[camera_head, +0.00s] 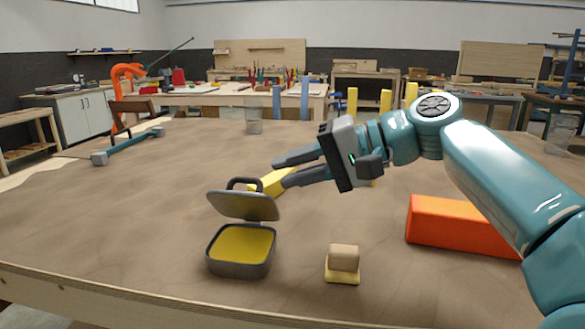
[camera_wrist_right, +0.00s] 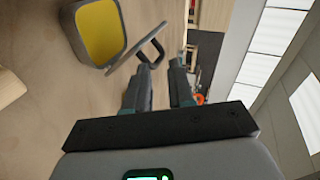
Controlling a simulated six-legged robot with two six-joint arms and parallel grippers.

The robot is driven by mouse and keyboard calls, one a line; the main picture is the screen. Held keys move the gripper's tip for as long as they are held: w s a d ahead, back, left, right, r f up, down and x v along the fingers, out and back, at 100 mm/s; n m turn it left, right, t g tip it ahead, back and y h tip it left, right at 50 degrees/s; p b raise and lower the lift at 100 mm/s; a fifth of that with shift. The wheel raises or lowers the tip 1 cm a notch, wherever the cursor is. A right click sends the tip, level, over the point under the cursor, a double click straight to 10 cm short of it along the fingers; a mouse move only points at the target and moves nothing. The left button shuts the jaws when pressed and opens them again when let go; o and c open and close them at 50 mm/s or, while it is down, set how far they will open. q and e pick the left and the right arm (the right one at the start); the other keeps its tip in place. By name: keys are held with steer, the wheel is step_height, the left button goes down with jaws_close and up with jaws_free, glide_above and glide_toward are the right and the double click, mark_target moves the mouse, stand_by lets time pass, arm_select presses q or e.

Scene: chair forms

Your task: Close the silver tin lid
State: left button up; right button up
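The tin (camera_head: 212,258) is a dark grey rounded box with a yellow inside, near the table's front edge. Its grey lid (camera_head: 243,207) stands raised at the back of the tin, with a dark loop handle (camera_head: 243,181) on it. My right gripper (camera_head: 276,176) is open, its fingers pointing left, just right of the handle. In the right wrist view the tin (camera_wrist_right: 101,32) is at upper left, and the lid (camera_wrist_right: 124,58) and handle (camera_wrist_right: 157,50) are just beyond the open, empty fingertips (camera_wrist_right: 160,64). My left gripper is not in view.
An orange block (camera_head: 455,225) lies right of the tin, under my right arm. A small wooden block (camera_head: 343,260) on a yellow base sits at front. A yellow piece (camera_head: 270,183) shows behind the fingers.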

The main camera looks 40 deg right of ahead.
steer(key=s+a, duration=0.1)
steer(key=s+a+r, duration=0.1)
steer(key=s+a+r+p, duration=0.1)
steer(key=shift+s+a+r, duration=0.15)
steer(key=shift+a+r, duration=0.1)
steer(key=shift+a, duration=0.15)
